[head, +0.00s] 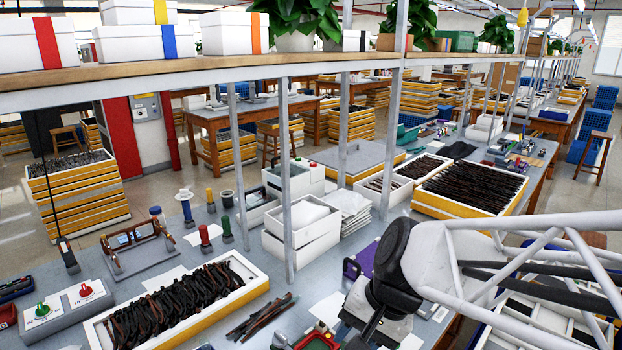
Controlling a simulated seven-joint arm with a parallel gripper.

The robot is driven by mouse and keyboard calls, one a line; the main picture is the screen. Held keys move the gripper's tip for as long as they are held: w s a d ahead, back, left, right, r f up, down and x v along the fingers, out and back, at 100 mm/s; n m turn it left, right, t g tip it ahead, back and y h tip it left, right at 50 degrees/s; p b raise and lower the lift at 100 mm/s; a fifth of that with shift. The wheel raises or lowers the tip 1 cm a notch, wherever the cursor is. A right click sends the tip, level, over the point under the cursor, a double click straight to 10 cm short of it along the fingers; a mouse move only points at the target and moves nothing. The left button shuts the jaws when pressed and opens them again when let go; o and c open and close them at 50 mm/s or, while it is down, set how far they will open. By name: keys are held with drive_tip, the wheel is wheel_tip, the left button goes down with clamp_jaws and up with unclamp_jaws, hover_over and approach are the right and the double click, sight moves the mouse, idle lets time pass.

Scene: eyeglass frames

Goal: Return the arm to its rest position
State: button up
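My arm's white lattice link reaches in from the right edge. It ends at a black joint above the front of the bench, with a white and black part below it near the bottom edge. I cannot make out any gripper fingers there. A white and yellow tray (250,291) at the front left is filled with dark eyeglass frames (170,312). A few loose dark frames (262,316) lie on the bench (325,268) to the right of that tray. More dark frames (475,186) fill a tray farther back on the right.
A shelf (220,73) with white boxes and plants spans above the bench, held by thin posts (287,180). White bins (300,236) stand behind one post. A wooden-framed fixture (137,242), small coloured tools and a button box (70,306) occupy the left. My arm covers the bench's right front.

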drive_tip(key=s+d+r+n+t+h, duration=0.1)
drive_tip(key=s+d+r+n+h, duration=0.1)
drive_tip(key=d, duration=0.3)
drive_tip(key=s+d+r+n+t+h, duration=0.1)
drive_tip(key=s+d+r+n+h, duration=0.1)
drive_tip(key=d, duration=0.4)
drive_tip(key=shift+s+d+h, duration=0.2)
drive_tip(key=shift+s+h, duration=0.1)
drive_tip(key=shift+h, duration=0.2)
drive_tip(key=shift+o, duration=0.3)
idle(1.0)
